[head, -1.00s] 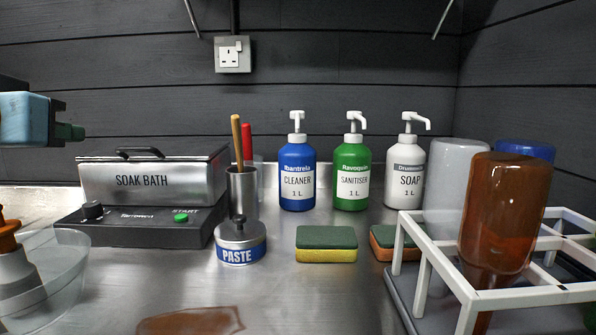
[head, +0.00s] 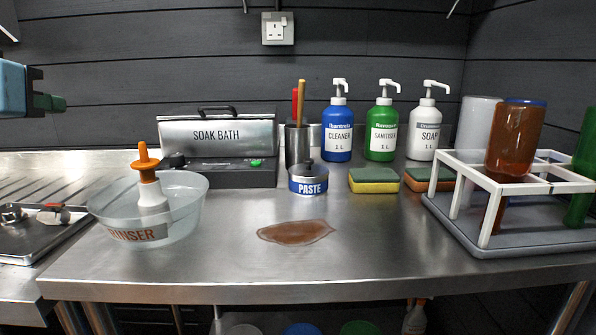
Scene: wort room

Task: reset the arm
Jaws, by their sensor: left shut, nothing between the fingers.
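My left gripper (head: 48,102) shows at the left edge of the head view, with a pale blue body and dark green fingers. It is shut and empty, raised in the air and apart from everything on the bench. It points to the right, above and left of the rinser bowl. The rest of its arm is outside the picture. My right gripper is not in view.
A steel bench (head: 210,262) holds a clear rinser bowl (head: 185,223), a soak bath (head: 218,138), a paste tin (head: 308,180), sponges (head: 374,181) and pump bottles (head: 337,132). A white rack (head: 487,222) holds bottles at right. A brown spill (head: 295,232) lies mid-bench.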

